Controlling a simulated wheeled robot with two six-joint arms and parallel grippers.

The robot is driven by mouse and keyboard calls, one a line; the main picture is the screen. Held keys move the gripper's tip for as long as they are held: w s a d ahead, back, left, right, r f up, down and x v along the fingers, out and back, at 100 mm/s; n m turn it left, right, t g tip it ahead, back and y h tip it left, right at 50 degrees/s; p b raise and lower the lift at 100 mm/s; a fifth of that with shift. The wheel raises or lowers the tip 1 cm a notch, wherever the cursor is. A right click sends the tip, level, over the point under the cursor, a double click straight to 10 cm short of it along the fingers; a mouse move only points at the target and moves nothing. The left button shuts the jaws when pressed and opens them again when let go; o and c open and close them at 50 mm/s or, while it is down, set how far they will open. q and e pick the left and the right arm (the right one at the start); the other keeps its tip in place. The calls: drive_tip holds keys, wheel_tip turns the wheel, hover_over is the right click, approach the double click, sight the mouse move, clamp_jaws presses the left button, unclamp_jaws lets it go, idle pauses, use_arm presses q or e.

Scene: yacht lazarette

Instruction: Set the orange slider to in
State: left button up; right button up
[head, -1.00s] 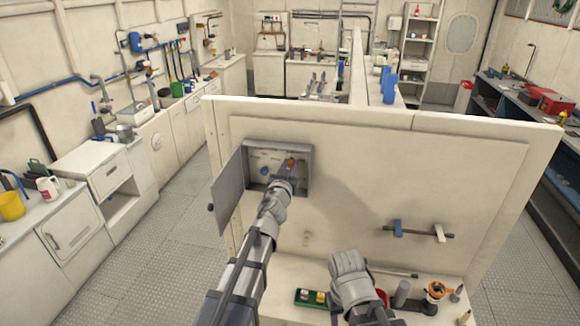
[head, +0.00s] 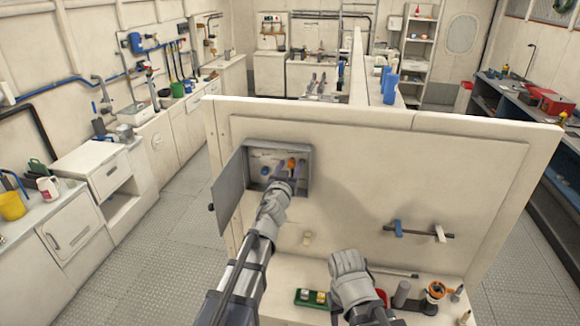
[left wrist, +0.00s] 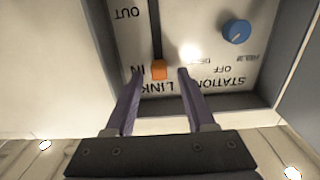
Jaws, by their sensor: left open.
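The orange slider (head: 292,163) is inside a grey wall box (head: 309,172) with its door open to the left. In the left wrist view the orange slider (left wrist: 159,69) sits in a dark straight slot, beside the upside-down label IN. The label OUT is by the slot's other end. My left gripper (head: 287,179) is open in front of the box. In the left wrist view its two purple fingers stand apart, one on each side of the slider, with gaps to both. My right gripper (head: 350,264) is low at the centre; its fingers are hidden.
A blue knob (left wrist: 236,31) sits on the same panel, beside the label OFF. The open box door (head: 230,188) stands left of my left arm. A rail with a blue and a white handle (head: 398,228) is on the wall panel to the right. Small items lie on the ledge below.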

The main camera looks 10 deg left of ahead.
use_arm(q)
drive_tip(key=s, duration=0.7)
drive_tip(key=shift+a, duration=0.1)
drive_tip(key=s+f+n+g+y+b, duration=0.15)
drive_tip(key=s+f+g+b, duration=0.3)
drive_tip(key=f, duration=0.65)
drive_tip(key=s+f+g+y+b, duration=0.2)
drive_tip(key=s+f+g+b, duration=0.25)
drive_tip(key=f, duration=0.75)
drive_tip(key=s+d+f+m+g+h+b, duration=0.1)
drive_tip(key=s+d+f+m+g+b, duration=0.1)
drive_tip(key=s+f, duration=0.5)
drive_tip(key=s+d+f+m+g+b, duration=0.3)
drive_tip(key=s+d+f+g, duration=0.3)
drive_tip(key=s, duration=0.6)
drive_tip(key=shift+s+d+f+g+h+b, duration=0.2)
drive_tip(key=shift+f+g+h+b, duration=0.15)
drive_tip(key=shift+f+g+b, duration=0.2)
